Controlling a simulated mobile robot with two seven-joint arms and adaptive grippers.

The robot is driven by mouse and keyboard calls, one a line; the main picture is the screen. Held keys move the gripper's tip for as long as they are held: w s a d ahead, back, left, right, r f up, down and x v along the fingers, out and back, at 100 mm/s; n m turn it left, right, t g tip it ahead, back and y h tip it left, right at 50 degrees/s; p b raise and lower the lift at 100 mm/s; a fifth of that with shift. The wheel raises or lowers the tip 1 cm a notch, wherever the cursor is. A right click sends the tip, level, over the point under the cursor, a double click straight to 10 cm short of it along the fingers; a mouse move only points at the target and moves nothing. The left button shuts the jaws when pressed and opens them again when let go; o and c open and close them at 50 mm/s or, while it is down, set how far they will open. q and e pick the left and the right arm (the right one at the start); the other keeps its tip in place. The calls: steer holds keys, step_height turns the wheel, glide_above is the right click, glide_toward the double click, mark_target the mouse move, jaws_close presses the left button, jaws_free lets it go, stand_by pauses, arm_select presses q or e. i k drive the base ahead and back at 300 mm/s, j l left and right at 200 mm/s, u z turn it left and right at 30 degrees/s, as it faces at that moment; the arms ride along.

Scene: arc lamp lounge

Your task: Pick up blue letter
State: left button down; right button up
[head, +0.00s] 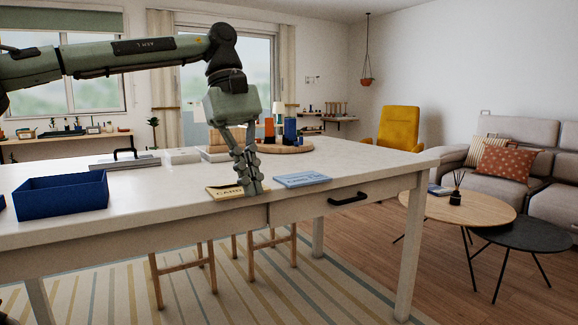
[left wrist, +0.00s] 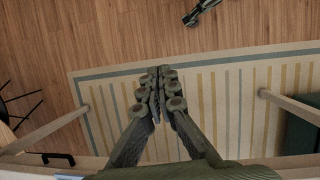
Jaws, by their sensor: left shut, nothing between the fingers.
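The blue letter (head: 302,180) lies flat on the white table close to its front edge, right of my left gripper in the head view. My left gripper (head: 252,190) points down with its fingers shut and empty, apart from the letter. In the left wrist view the shut fingers (left wrist: 158,75) hang over the floor, out past the table edge. A pale blue sliver at the bottom left of that view may be the letter.
A tan card (head: 222,192) lies behind and left of the gripper. A dark blue bin (head: 62,194) stands at the table's left. A black drawer handle (head: 348,199) juts from the table front. The table's right end (head: 395,158) is clear. A striped rug (left wrist: 230,100) lies below.

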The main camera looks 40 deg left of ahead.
mark_target(306, 178)
steer(key=i+j, duration=1.5)
steer(key=j, duration=0.2)
